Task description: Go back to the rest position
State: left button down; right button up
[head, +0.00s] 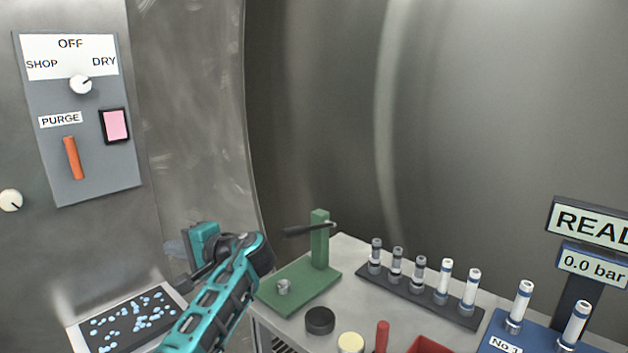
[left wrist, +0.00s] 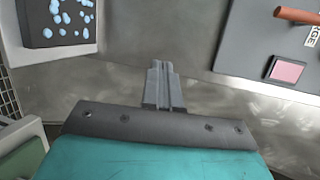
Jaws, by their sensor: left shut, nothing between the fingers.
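My left gripper (left wrist: 160,70) is shut and empty, its two grey fingers together in the left wrist view. In the head view my teal left arm rises from the bottom, and the left gripper (head: 177,249) is at its far end, partly hidden by its own teal housing. It is in front of the steel wall, below the switch panel (head: 75,190) and above the dark tray of blue pieces (head: 145,311). It touches nothing that I can see. My right gripper is not in view.
A green stand (head: 318,245) with a black lever is just right of my left arm. On the table (head: 345,262) are a rack (head: 410,293) of several vials, a black puck (head: 320,320) and a red tray (head: 430,346). A blue block and pressure display (head: 592,265) are at right.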

pick_arm(q)
jog(key=s+d+f+m+t+h, duration=0.1)
jog(key=s+d+f+h, duration=0.2)
jog(key=f, duration=0.6)
jog(key=s+f+t+h, duration=0.1)
jog(key=s+f+h, duration=0.35)
jog(key=f, duration=0.35)
jog(key=s+d+f+m+h, duration=0.15)
jog(key=s+f, duration=0.25)
jog(key=f, duration=0.5)
jog(key=s+d+f+n+t+h, duration=0.1)
jog(key=s+d+n+h, duration=0.1)
jog(key=s, duration=0.8)
jog(key=s+d+n+t+h, duration=0.1)
jog(key=s+d+n+h, duration=0.2)
jog(key=s, duration=0.7)
jog(key=h, duration=0.2)
jog(key=shift+d+f+n+t+h, duration=0.25)
jog(key=shift+f+n+t+h, duration=0.05)
jog(key=shift+f+n, duration=0.1)
jog(key=shift+s, duration=0.1)
